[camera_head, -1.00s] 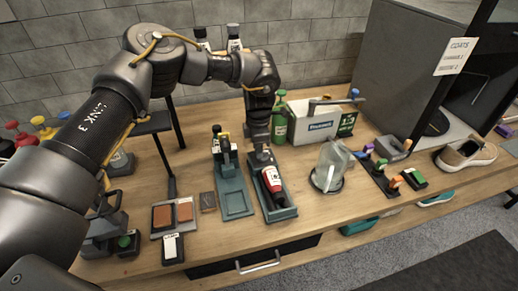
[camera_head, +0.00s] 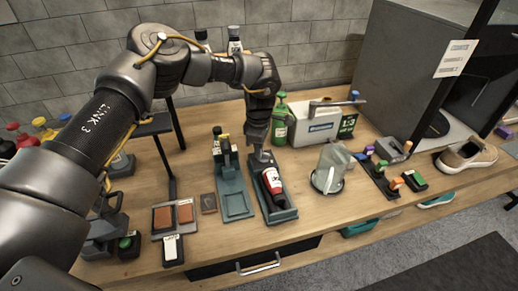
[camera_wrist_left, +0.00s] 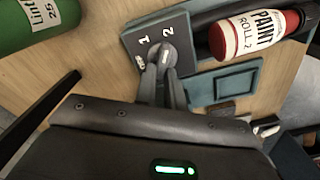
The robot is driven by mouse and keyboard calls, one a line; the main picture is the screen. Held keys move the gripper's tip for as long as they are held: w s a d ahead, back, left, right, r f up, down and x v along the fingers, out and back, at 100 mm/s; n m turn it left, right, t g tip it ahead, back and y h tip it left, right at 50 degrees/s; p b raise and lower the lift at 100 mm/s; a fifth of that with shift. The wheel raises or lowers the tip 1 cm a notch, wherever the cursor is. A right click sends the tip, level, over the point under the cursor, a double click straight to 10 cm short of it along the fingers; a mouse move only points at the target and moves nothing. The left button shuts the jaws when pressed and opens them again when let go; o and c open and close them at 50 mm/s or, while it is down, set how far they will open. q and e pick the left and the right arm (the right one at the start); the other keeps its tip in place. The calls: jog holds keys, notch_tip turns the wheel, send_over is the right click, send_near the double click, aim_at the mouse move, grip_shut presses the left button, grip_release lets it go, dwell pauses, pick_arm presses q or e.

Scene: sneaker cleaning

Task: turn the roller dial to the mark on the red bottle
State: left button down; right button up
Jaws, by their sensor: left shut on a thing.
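The red bottle (camera_head: 271,180) lies in a dark teal tray (camera_head: 281,214) in the middle of the table. In the left wrist view the bottle (camera_wrist_left: 257,33) has a white label reading PAINT and ROLL 2. Beside it is a dark plate (camera_wrist_left: 184,29) with the marks 1 and 2 and a small grey dial (camera_wrist_left: 168,52). My left gripper (camera_wrist_left: 161,72) is shut on the dial, its fingertips hiding part of it. Which mark the dial points to is not clear. In the head view my left gripper (camera_head: 262,150) is at the tray's far end. My right gripper is not in view.
A green bottle (camera_head: 279,124) stands just behind my left gripper and shows at the upper left of the wrist view. A white box (camera_head: 318,127) is beside it. Another teal tray (camera_head: 235,203) is close on the left, and a clear pitcher (camera_head: 331,167) on the right.

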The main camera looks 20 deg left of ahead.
pick_arm(q)
jog(key=c, duration=1.5)
grip_release()
jog(key=shift+d, duration=0.1)
jog(key=shift+w+r, duration=0.1)
jog(key=shift+r, duration=0.4)
notch_tip(320, 180, up, 10)
jog(key=shift+f+b, duration=0.1)
jog(key=shift+b, duration=0.8)
